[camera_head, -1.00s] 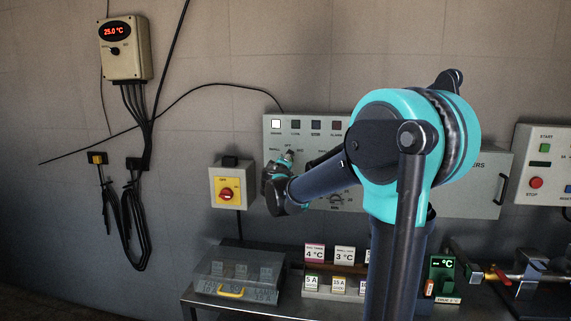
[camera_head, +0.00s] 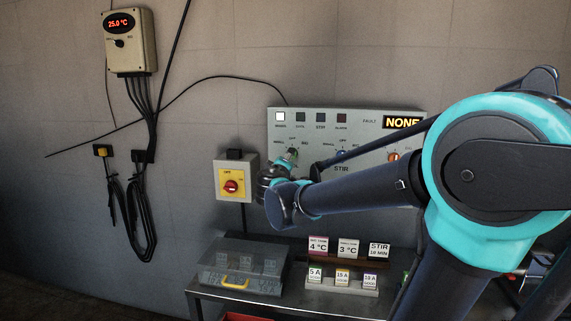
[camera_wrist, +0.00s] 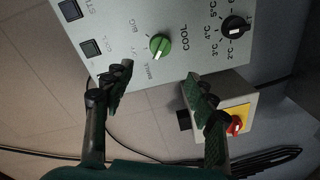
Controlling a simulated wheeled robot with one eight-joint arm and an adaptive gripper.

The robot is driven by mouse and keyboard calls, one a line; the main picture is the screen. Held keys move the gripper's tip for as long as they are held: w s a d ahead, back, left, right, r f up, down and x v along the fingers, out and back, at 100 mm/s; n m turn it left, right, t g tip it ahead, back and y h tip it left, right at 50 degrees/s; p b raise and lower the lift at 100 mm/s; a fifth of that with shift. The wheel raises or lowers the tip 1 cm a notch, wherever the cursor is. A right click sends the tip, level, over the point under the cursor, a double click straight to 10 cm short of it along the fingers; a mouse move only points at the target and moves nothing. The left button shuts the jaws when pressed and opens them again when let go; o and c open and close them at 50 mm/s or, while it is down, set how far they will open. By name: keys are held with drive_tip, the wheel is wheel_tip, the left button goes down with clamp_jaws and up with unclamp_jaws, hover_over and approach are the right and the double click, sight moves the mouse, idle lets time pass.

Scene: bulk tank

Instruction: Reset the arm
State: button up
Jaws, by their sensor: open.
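My gripper (camera_wrist: 160,88) is open in the wrist view, its two dark ribbed fingers spread apart with nothing between them. Beyond the fingertips is the grey control panel (camera_wrist: 120,20) with a green COOL knob (camera_wrist: 160,45) and a black temperature dial (camera_wrist: 236,26). In the head view my arm reaches left across the lower part of the control panel (camera_head: 350,115), and its end is by the panel's lower left, near the green knob (camera_head: 291,155). The fingers are hard to make out there. I cannot tell whether a fingertip touches the panel.
A yellow switch box with a red knob (camera_head: 231,186) is on the wall left of my gripper. Below, a metal table (camera_head: 310,301) holds a clear-lidded box (camera_head: 242,268) and small label cards (camera_head: 342,277). A thermostat (camera_head: 130,42) with hanging cables is at upper left.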

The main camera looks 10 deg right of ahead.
drive_tip(key=s+d+f+m+g, duration=0.4)
drive_tip(key=s+d+f, duration=0.25)
drive_tip(key=f, duration=0.45)
drive_tip(key=s+d+f+m+g, duration=0.35)
drive_tip(key=s+d+f, duration=0.25)
drive_tip(key=s+f, duration=0.3)
drive_tip(key=s+a+f+m+g+y, duration=0.1)
drive_tip(key=s+a+f+g+y, duration=0.1)
drive_tip(key=s+f, duration=0.5)
drive_tip(key=s+a+f+m+g+y, duration=0.1)
drive_tip(key=s+a+f+g+y, duration=0.1)
drive_tip(key=s+f, duration=0.5)
drive_tip(key=shift+s+a+f+g+y, duration=0.2)
drive_tip(key=shift+a+f+g+y, duration=0.1)
drive_tip(key=shift+a+g, duration=0.2)
